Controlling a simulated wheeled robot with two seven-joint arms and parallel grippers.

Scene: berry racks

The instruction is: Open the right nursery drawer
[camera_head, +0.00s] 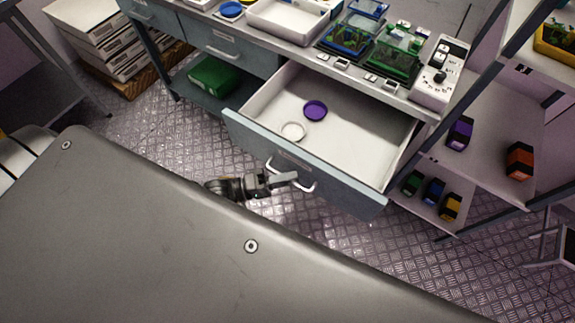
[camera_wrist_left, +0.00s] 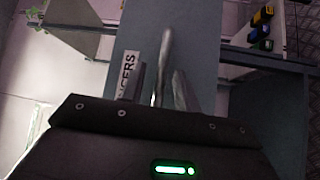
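The right nursery drawer (camera_head: 345,140) is pulled far out from under the bench. Its blue-grey front (camera_head: 345,190) has a curved metal handle (camera_head: 304,186), also in the left wrist view (camera_wrist_left: 163,62). Inside the drawer lie a purple round dish (camera_head: 315,110) and a white round dish (camera_head: 293,131). My left gripper (camera_head: 285,180) is at the handle's left part. In the left wrist view its fingers (camera_wrist_left: 160,88) stand apart on either side of the handle bar, with gaps showing; a label is partly hidden behind one finger. My right gripper is not in view.
The bench top (camera_head: 290,52) holds a white tray (camera_head: 287,20), green-lidded boxes (camera_head: 397,52) and a white device (camera_head: 440,72). A closed drawer (camera_head: 222,45) is to the left. Shelves with small coloured boxes (camera_head: 434,190) stand right. Patterned floor lies below.

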